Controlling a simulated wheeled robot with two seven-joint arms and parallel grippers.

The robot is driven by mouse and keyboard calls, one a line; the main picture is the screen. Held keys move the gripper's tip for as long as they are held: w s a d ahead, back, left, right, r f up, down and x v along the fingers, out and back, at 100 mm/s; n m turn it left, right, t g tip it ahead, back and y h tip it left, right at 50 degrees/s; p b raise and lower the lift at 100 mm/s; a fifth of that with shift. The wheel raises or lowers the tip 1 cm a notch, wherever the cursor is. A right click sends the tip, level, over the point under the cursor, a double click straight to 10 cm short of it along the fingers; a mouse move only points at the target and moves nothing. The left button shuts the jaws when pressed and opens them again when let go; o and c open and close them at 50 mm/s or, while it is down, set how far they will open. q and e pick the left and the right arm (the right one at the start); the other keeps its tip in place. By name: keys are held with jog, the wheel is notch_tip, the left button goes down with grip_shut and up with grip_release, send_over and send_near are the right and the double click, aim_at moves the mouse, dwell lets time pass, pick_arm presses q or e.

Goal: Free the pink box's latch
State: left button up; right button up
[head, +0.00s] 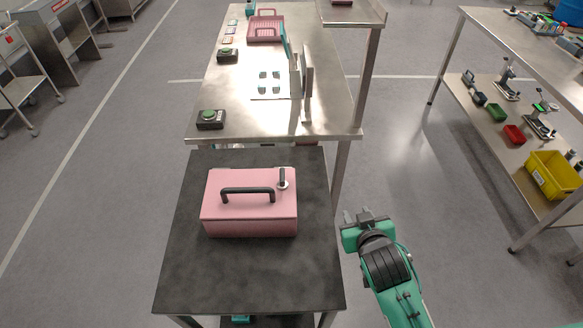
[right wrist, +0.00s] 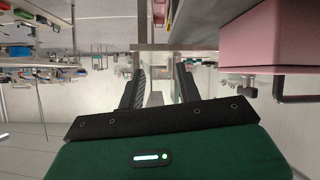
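The pink box (head: 225,222) sits upright on a dark table, its lid down. A black carry handle (head: 248,190) spans the top of the box. The latch (head: 282,179), a small dark lever on a light round base, is near the lid's back right corner. The box also shows at the upper right of the right wrist view (right wrist: 270,35), which is upside down. My right gripper (head: 363,214) is off the table's right side, apart from the box. Its two fingers stand apart with nothing between them in the right wrist view (right wrist: 160,70). My left gripper is not in view.
The dark table (head: 250,275) is bare around the box. Behind it, a steel bench (head: 260,118) carries a black button unit (head: 211,120), an upright panel and a pink tray (head: 265,28). A shelved workbench stands at right, with a yellow bin (head: 552,175). Open floor lies between.

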jog(key=w+a+r+n+t+y, duration=0.3)
jog(key=a+r+y, duration=0.15)
jog(key=r, duration=0.45)
jog(key=w+a+r+n+t+y, duration=0.2)
jog(key=a+r+n+t+y, duration=0.1)
jog(key=a+r, duration=0.4)
jog(key=w+a+r+n+t+y, duration=0.2)
jog(key=w+a+r+n+y, duration=0.15)
jog(key=r, duration=0.65)
jog(key=s+a+r+n+g+y, duration=0.2)
jog(key=s+a+n+g+y, duration=0.3)
jog(key=a+n+g, duration=0.45)
jog(key=s+a+r+n+g+y, duration=0.2)
jog(key=s+a+n+g+y, duration=0.35)
jog(key=n+g, duration=0.7)
jog(key=n+t+h, duration=0.2)
jog(key=h, duration=2)
send_near(282, 174)
notch_tip(282, 174, down, 8)
jog(key=p, duration=0.5)
jog(key=shift+d+r, duration=0.15)
jog(key=shift+r, duration=0.05)
jog(key=shift+f, duration=0.55)
